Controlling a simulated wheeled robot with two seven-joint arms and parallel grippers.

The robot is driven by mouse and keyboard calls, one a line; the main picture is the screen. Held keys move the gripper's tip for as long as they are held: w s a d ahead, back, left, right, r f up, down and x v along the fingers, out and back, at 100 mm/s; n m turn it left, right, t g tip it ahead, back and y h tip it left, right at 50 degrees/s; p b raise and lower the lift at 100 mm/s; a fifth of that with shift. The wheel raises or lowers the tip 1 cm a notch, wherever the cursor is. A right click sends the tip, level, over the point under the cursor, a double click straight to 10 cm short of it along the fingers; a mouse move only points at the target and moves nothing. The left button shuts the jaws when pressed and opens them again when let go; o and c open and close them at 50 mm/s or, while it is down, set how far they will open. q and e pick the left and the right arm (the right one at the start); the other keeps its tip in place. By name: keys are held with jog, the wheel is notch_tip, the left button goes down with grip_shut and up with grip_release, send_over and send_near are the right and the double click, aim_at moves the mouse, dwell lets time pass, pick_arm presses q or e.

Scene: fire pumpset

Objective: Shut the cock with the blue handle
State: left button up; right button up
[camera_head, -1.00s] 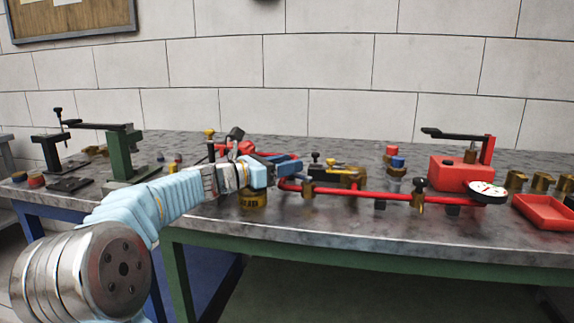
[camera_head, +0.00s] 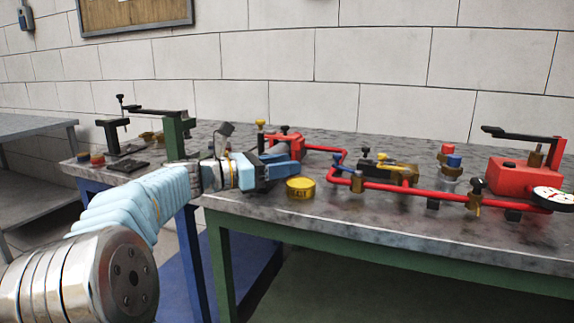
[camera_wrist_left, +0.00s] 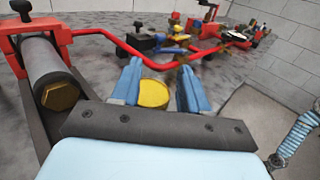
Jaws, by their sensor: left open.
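The cock with the blue handle (camera_head: 340,171) sits at the left front bend of the red pipe (camera_head: 390,187), on a brass body (camera_head: 357,183). In the left wrist view its blue handle (camera_wrist_left: 170,50) shows beyond the fingers. My left gripper (camera_head: 294,158) is open with nothing between its blue fingers. It is left of the cock and apart from it, above the bench near a yellow can. In the wrist view the left gripper (camera_wrist_left: 159,76) points towards the pipe and the cock. My right gripper is not in view.
The yellow can (camera_head: 300,188) stands on the grey bench (camera_head: 290,215) just before my fingers. A cock with a black handle (camera_head: 477,187) and a red pump box (camera_head: 522,180) with a gauge (camera_head: 553,199) stand to the right. A green post (camera_head: 176,135) stands left.

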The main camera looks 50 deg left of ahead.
pick_arm(q)
jog(key=shift+s+d+r, duration=0.1)
jog(key=shift+r, duration=0.15)
jog(key=shift+c, duration=1.1)
jog(key=s+d+r+n+y+p, duration=0.1)
jog(key=s+p, duration=0.1)
jog(key=s+d+r+n+g+y+p, duration=0.1)
jog(key=s+r+y+p, duration=0.1)
jog(key=shift+d+r+y, duration=0.2)
jog(key=shift+r+y, duration=0.05)
jog(key=shift+y, duration=0.05)
grip_shut()
send_near(334, 156)
jog(key=shift+n+y, duration=0.3)
jog(key=x, duration=0.7)
jog(key=shift+d+r+p, duration=0.15)
jog(key=shift+d+p, duration=0.1)
jog(key=shift+p, duration=0.15)
jog(key=shift+s, duration=0.1)
